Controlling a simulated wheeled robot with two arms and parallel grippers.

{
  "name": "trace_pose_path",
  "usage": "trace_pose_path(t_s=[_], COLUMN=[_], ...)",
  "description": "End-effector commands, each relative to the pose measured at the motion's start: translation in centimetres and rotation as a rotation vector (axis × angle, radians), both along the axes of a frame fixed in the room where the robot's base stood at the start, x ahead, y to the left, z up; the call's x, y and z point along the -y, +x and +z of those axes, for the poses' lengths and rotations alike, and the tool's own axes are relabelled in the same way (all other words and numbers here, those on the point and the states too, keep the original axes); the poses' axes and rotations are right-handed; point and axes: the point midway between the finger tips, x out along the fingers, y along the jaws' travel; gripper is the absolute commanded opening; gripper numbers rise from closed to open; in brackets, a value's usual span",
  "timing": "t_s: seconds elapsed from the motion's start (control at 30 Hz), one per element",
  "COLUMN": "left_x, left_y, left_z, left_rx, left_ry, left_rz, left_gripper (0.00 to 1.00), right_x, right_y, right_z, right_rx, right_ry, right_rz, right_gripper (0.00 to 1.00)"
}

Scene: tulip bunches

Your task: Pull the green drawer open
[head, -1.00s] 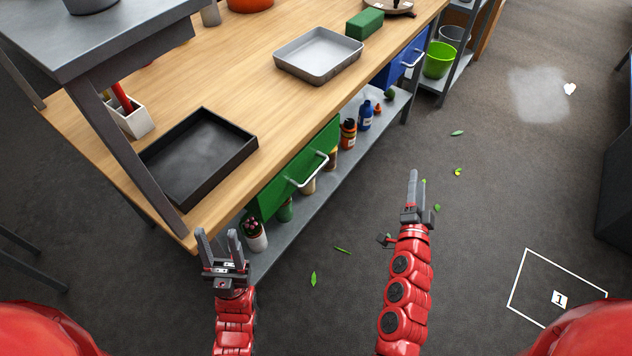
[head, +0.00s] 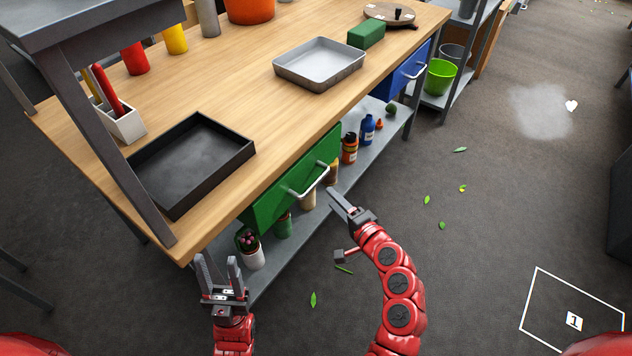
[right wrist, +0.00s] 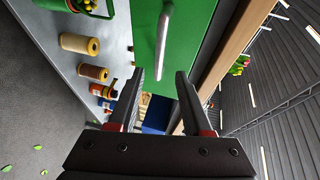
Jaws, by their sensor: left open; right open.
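The green drawer (head: 268,200) is set under the front edge of the wooden bench and looks shut. Its silver bar handle (head: 310,184) sticks out from its front. My right gripper (head: 340,205) is open and empty, just to the right of and below the handle, apart from it. In the right wrist view, the green drawer front (right wrist: 146,45) and its handle (right wrist: 162,45) lie ahead, beyond the open jaws (right wrist: 157,85). My left gripper (head: 219,270) is open and empty, in front of the bench's near corner.
A black tray (head: 245,148) and a grey metal tray (head: 320,84) sit on the bench. A blue drawer (head: 405,72) is farther along. Several bottles and pots stand on the lower shelf (head: 296,232). The floor to the right is mostly clear, with scattered leaves.

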Motion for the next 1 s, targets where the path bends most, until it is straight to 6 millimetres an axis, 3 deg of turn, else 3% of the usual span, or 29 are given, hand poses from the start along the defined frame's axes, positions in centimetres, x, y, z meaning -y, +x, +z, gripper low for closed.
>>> trace_pose_path(t_s=[0.3,0.5,0.9,1.0], left_x=[0.0,0.0,0.0,0.0], left_y=[0.0,0.0,0.0,0.0], left_z=[-0.2,-0.4,-0.4,-0.4], left_rx=[0.0,0.0,0.0,0.0], left_ry=[0.0,0.0,0.0,0.0], left_rz=[0.0,0.0,0.0,0.0], left_gripper=[0.5,0.5,0.5,0.5], right_x=[-3.5,-4.6,-4.9,-4.9], right_y=[5.7,7.6,8.1,8.1], right_z=[-1.3,-1.7,-1.9,-1.9], right_rx=[0.0,0.002,-0.002,-0.002], right_ry=[-0.002,-0.001,-0.001,-0.001], right_rz=[0.003,0.0,0.0,0.0], right_gripper=[0.5,0.5,0.5,0.33])
